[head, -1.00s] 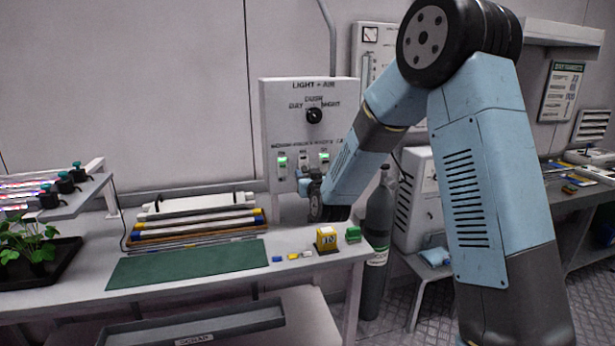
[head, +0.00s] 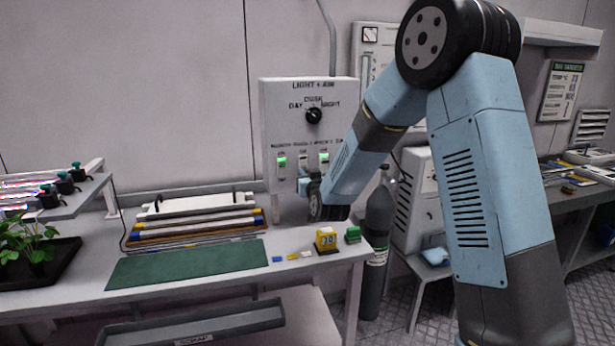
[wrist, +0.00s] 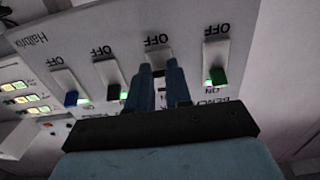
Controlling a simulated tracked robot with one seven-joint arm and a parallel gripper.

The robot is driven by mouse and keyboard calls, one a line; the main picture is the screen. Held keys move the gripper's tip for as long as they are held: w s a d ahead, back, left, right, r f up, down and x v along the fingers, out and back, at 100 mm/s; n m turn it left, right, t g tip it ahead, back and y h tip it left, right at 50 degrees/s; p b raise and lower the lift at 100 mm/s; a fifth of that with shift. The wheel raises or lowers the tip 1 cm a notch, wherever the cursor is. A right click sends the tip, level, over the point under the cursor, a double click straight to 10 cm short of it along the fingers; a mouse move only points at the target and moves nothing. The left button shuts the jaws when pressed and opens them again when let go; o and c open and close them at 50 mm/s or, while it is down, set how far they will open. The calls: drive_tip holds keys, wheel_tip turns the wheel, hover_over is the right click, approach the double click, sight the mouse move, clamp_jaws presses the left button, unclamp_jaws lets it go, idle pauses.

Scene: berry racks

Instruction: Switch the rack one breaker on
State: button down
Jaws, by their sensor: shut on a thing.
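The grey panel headed LIGHT + AIR (head: 340,95) stands behind the bench with a row of breakers below its dial. The leftmost breaker (head: 282,161) and the third (head: 323,158) show green lights. The second breaker (head: 303,158), between them, shows no clear green light. My gripper (head: 304,176) is at the panel below this second breaker. In the wrist view my gripper (wrist: 158,72) is shut on the breaker switch under an OFF label. The fingers hide its lever.
A day-dusk-night dial (head: 314,115) sits above the breakers. A green mat (head: 188,263) lies at left. A dark gas cylinder (head: 379,225) stands beside the bench.

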sight(304, 167)
drive_tip(key=shift+r, duration=0.1)
drive_tip(key=shift+s+r+g+h, duration=0.1)
drive_tip(key=shift+r+g+h, duration=0.25)
drive_tip(key=shift+g, duration=0.45)
drive_tip(key=shift+r+g+h, duration=0.15)
drive_tip(key=shift+r+g, duration=0.25)
drive_tip(key=shift+g, duration=0.4)
drive_tip(key=shift+a+r+g+h, duration=0.1)
drive_tip(key=shift+r+g+h, duration=0.45)
drive_tip(key=shift+g, duration=0.95)
drive_tip(key=shift+r+g, duration=0.35)
drive_tip(key=shift+g, duration=0.05)
drive_tip(key=shift+w+r+g, duration=0.2)
drive_tip(key=shift+w+g, duration=0.05)
drive_tip(key=shift+g, duration=0.25)
drive_tip(key=shift+w+r+g+h, duration=0.15)
drive_tip(key=shift+g+h, duration=0.1)
drive_tip(key=shift+g, duration=0.15)
drive_tip(key=shift+w+r+g, duration=0.1)
drive_tip(key=shift+r+g, duration=0.1)
drive_tip(key=shift+g, duration=0.2)
drive_tip(key=shift+w+r+g+h, duration=0.2)
drive_tip(key=shift+g+h, duration=0.1)
drive_tip(key=shift+g, duration=0.4)
